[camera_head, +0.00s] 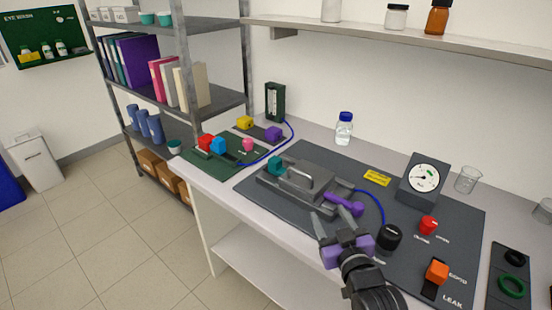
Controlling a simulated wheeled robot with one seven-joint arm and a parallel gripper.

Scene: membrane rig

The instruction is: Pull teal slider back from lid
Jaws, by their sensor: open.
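The teal slider (275,166) is a small block at the left back of the grey membrane rig. It sits at the left end of the lid (292,187), a grey plate with a raised metal handle (298,176). Whether the slider overlaps the lid's edge is too small to tell. My gripper (335,224) is at the front right of the rig, with its two grey fingers apart and nothing between them. It is well to the right of the slider and in front of the purple lever (344,204).
A pressure gauge (423,178), a red knob (428,225), a black knob (388,237) and an orange switch (437,271) stand right of the rig. A blue-capped bottle (344,127) stands behind. A green mat (217,165) with coloured blocks lies left. A blue tube runs beside the lever.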

